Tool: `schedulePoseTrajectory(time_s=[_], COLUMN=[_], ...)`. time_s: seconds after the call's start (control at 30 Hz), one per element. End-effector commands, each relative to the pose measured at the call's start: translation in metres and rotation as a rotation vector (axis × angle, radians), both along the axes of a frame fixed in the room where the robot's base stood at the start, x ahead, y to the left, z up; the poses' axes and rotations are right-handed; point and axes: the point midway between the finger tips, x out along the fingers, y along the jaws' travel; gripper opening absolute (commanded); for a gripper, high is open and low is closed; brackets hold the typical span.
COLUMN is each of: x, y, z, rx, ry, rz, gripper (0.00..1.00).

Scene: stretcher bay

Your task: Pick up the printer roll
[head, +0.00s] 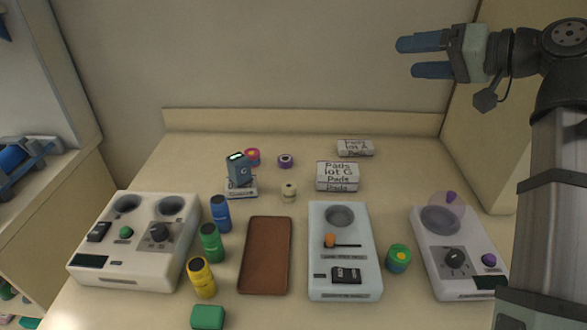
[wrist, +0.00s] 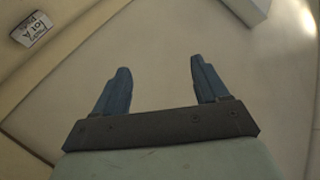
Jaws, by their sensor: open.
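No object is clearly marked as the printer roll. A small cream roll-like piece (head: 289,193) stands mid-counter, right of a dark handheld device in a stand, and best fits the name. A purple ring-shaped roll (head: 285,161) and a pink-and-purple roll (head: 252,156) lie farther back. My gripper (head: 411,58) is high at the upper right, well above and apart from the counter objects, its blue fingers pointing left. In the wrist view my gripper (wrist: 160,70) is open, with nothing between the fingers. No roll shows there.
The handheld device (head: 238,168) stands close left of the cream piece. Pads packs (head: 337,177) lie to its right, and one pack (wrist: 31,28) shows in the wrist view. White consoles (head: 130,272), colored bottles (head: 221,214) and a brown tray (head: 265,286) fill the front.

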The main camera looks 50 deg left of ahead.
Motion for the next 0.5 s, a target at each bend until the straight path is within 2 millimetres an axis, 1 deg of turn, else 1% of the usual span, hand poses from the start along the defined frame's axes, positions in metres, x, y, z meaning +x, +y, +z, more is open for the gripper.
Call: schedulePoseTrajectory(time_s=[0.03,0.07,0.1,0.33,0.5], x=[0.002,0.002,0.002,-0.006,-0.019], y=[0.02,0.029,0.042,0.107,0.15], z=[-0.013,-0.022,-0.036,-0.109,-0.159], rx=[-0.061,-0.099,-0.153,-0.461,-0.69], ry=[0.019,0.027,0.04,0.088,0.1], rz=[0.014,0.015,0.019,0.016,-0.006], gripper=[0.73,0.73,0.73,0.73,0.73])
